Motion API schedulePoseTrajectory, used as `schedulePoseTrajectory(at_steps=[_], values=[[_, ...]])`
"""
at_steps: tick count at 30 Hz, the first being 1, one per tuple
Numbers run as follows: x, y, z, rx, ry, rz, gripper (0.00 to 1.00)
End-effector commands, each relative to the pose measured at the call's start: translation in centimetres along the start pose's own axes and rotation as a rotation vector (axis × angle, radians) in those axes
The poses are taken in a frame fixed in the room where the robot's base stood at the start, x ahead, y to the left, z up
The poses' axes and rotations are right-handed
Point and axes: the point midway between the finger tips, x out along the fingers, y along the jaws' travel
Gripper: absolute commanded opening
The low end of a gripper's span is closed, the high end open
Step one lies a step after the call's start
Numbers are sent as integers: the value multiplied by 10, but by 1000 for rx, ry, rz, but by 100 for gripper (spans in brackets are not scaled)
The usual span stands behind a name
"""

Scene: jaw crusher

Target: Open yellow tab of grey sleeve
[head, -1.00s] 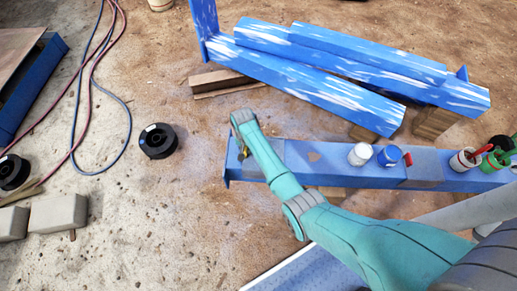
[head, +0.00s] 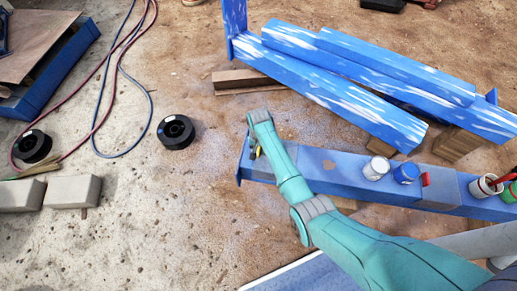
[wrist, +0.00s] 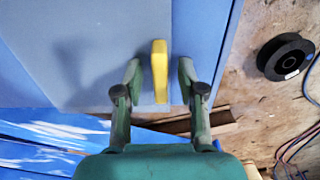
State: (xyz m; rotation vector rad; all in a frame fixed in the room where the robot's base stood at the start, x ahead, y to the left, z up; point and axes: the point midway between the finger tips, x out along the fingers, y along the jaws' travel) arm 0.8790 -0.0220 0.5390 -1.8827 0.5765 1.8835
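The yellow tab (wrist: 160,72) stands upright at the edge of the grey sleeve (wrist: 100,55) in the wrist view. My gripper (wrist: 159,75) is open, with one finger on each side of the tab and a visible gap on both sides. I cannot tell whether the fingertips are at the tab's depth. In the head view, the tab (head: 256,153) is a small patch beside my gripper at the left end of the blue beam (head: 345,181). My arm hides part of the sleeve there.
White (head: 375,169) and blue (head: 406,172) paint pots stand on the beam, beside a second grey sleeve (head: 440,190) with a red tab (head: 425,179). Blue-and-white beams (head: 340,90) lie behind. A black spool (head: 176,131) and hoses lie left on open floor.

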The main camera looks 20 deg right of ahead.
Motion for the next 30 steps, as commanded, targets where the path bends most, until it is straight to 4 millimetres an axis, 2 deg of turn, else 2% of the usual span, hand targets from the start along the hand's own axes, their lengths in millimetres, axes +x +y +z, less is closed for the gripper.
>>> schedulePoseTrajectory(at_steps=[5, 12, 18, 24, 30], values=[[-20, -1, -1, 0, 3, -2, 40], [-67, 0, 0, 0, 3, -2, 40], [-100, 0, 0, 0, 2, -1, 40], [-116, 0, 0, 0, 0, 0, 40], [-118, 0, 0, 0, -1, 0, 40]])
